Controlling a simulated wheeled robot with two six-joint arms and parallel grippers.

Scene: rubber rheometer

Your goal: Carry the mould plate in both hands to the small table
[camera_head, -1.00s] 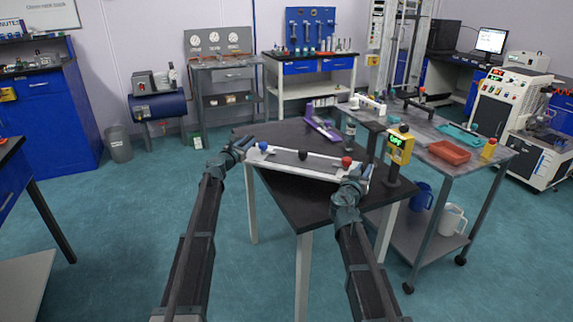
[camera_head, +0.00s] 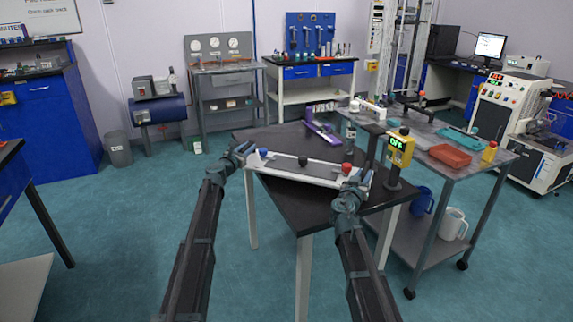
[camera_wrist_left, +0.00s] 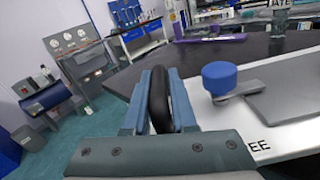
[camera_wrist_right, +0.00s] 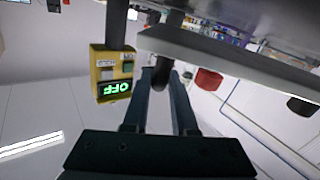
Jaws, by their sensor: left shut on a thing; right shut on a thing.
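The mould plate (camera_head: 318,170) is a long pale plate with a grey middle strip and blue, black and red knobs. It lies across the dark top of the small table (camera_head: 285,197) in the head view. I cannot tell whether it touches the tabletop. My left gripper (camera_head: 241,150) is shut on the black handle (camera_wrist_left: 160,100) at its left end, beside the blue knob (camera_wrist_left: 222,78). My right gripper (camera_head: 354,186) is shut on the dark handle (camera_wrist_right: 162,74) at its right end, near the red knob (camera_head: 346,168). The right wrist view is upside down.
A yellow box reading OFF (camera_head: 400,150) stands on a post close to my right gripper. A purple tool (camera_head: 322,132) and a small bottle (camera_head: 350,133) stand behind the plate. A grey trolley (camera_head: 440,168) with a red tray (camera_head: 450,154) adjoins on the right.

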